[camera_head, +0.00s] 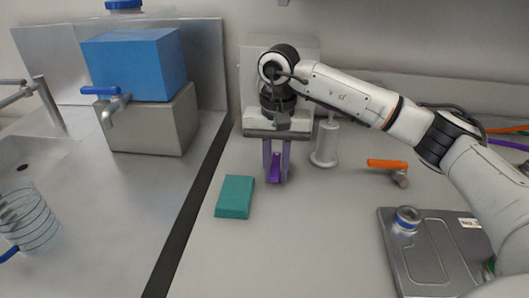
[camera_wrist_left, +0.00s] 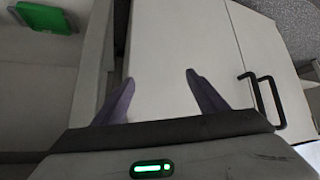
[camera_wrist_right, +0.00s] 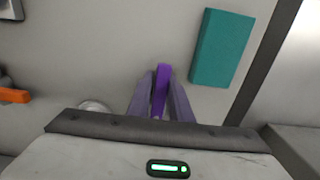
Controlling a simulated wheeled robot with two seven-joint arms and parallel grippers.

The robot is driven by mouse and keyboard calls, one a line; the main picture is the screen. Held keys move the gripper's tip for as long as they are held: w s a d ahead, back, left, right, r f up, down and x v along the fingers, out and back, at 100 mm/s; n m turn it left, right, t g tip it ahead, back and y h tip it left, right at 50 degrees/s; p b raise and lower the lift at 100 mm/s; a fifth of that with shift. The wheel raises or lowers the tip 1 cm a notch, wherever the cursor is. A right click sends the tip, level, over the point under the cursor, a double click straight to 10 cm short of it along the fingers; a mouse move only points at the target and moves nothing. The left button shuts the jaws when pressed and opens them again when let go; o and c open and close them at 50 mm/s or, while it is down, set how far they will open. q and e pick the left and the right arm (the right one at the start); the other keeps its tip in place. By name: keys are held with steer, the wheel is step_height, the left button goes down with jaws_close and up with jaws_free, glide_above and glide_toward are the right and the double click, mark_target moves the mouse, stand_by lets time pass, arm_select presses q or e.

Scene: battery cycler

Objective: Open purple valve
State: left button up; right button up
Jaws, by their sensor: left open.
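The purple valve handle (camera_head: 274,169) sits low on the bench under my right gripper. It points toward the front of the bench, and its body is mostly hidden by the gripper. My right gripper (camera_head: 276,165) points down with one finger on each side of the handle. In the right wrist view, the purple handle (camera_wrist_right: 160,88) fills the narrow gap between the fingers (camera_wrist_right: 160,95), which look shut on it. My left gripper (camera_wrist_left: 160,90) is open and empty, in front of pale cabinet doors, away from the valve.
A teal block (camera_head: 235,196) lies just left and in front of the valve. A white stand (camera_head: 325,143) is close on the right, then an orange-handled valve (camera_head: 388,167). A metal tray (camera_head: 433,265) is at front right. A blue box (camera_head: 135,65) and sink are at left.

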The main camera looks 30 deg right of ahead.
mark_target(279, 169)
steer(key=shift+d, duration=0.15)
steer(key=shift+o, duration=1.2)
step_height(279, 169, up, 8)
steer(key=p, duration=0.6)
steer(key=shift+s+d, duration=0.1)
steer(key=shift+s, duration=0.05)
steer(key=shift+s, duration=0.1)
